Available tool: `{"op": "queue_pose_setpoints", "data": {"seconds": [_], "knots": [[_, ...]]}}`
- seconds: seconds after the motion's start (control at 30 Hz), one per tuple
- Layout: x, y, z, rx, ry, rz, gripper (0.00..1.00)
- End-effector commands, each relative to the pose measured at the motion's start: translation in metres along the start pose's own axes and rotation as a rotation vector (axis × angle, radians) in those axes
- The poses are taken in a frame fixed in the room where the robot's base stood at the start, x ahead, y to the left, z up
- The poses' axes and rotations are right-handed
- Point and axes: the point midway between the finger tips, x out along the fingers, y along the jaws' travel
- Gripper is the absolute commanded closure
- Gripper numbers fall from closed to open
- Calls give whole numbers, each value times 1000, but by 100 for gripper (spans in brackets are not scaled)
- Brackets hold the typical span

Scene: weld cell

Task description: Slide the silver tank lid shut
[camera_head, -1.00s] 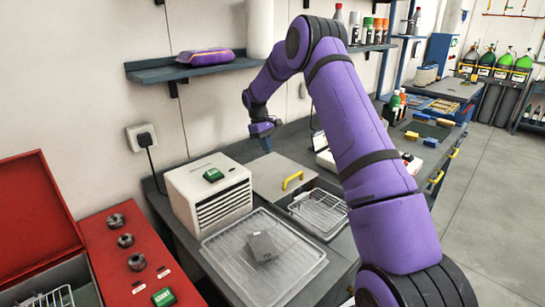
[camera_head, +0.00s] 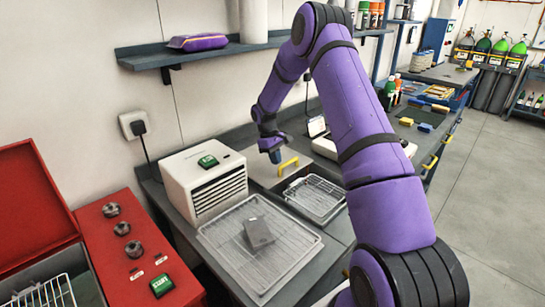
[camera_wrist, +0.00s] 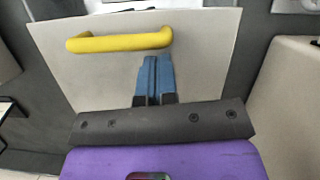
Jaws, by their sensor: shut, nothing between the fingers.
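The silver tank lid (camera_head: 259,171) is a flat plate with a yellow handle (camera_head: 288,165). It covers the left part of the tank, and the open part on the right shows a wire basket (camera_head: 316,196) inside. My gripper (camera_head: 275,157) is over the lid, close to the handle's left side. In the wrist view the blue fingers of my gripper (camera_wrist: 155,60) are together and empty, pointing at the yellow handle (camera_wrist: 120,40) near its right end in that picture. The lid (camera_wrist: 200,50) fills the wrist view behind them. I cannot tell whether the fingers touch the handle.
A white vented box (camera_head: 203,180) with a green button stands left of the tank. A wire rack (camera_head: 295,240) with a grey block (camera_head: 258,233) lies in front. A red panel with knobs (camera_head: 125,250) is at left. A shelf with a purple package (camera_head: 198,42) hangs above.

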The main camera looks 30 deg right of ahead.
Motion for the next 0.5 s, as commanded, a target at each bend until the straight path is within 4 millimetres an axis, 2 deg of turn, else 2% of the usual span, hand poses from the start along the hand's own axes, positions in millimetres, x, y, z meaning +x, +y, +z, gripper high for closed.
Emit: {"op": "queue_pose_setpoints", "data": {"seconds": [0.33,0.5], "knots": [[0,0,3,0,0,1,100],[6,-2,22,1,-2,1,100]]}}
